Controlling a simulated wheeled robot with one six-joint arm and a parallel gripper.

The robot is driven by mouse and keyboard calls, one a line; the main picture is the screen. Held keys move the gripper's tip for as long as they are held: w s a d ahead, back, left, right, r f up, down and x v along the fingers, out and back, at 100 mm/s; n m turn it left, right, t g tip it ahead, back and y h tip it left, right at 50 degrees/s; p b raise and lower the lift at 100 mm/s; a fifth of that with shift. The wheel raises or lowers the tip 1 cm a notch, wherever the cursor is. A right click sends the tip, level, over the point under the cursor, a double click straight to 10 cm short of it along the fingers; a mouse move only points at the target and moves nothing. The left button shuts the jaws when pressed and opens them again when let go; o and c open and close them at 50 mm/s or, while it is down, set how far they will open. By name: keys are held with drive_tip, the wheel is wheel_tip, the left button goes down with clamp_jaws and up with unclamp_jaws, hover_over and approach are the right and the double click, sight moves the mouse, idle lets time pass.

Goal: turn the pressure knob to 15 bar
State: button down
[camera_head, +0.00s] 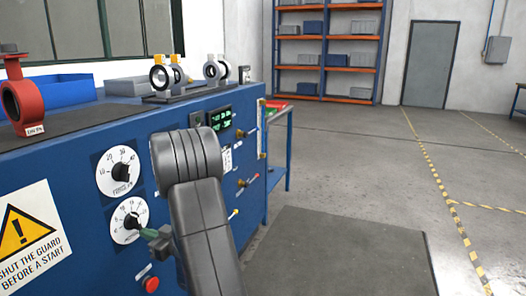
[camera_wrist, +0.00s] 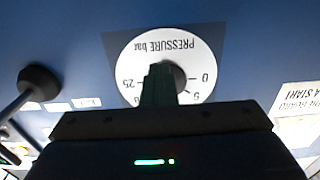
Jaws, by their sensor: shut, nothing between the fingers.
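The pressure dial (camera_head: 119,232) is the lower white dial on the blue panel. In the wrist view the dial (camera_wrist: 200,48) shows upside down, with 0 and 5 at right and 25 at left. Its black knob (camera_wrist: 180,74) sits at the centre, partly hidden by my fingers; I cannot tell where it points. My gripper (camera_head: 148,234) is at the dial's right edge in the head view. In the wrist view my gripper (camera_wrist: 158,72) is shut and empty, its fingers overlapping the left of the knob. I cannot tell whether they touch it.
A force dial (camera_head: 121,170) is just above. A red button (camera_head: 151,284) is below. A black-knobbed lever (camera_wrist: 38,80) stands out at left in the wrist view. Valves (camera_head: 165,76) stand on the bench top. The floor at right is open.

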drive_tip(key=shift+s+a+r+b, duration=0.25)
drive_tip(key=shift+s+r+b, duration=0.15)
drive_tip(key=shift+b, duration=0.85)
drive_tip(key=shift+f+b, duration=0.35)
drive_tip(key=shift+b, duration=0.25)
drive_tip(key=b+v, duration=0.1)
drive_tip(key=v, duration=0.5)
drive_tip(key=shift+f, duration=0.25)
drive_tip(key=shift+d, duration=0.15)
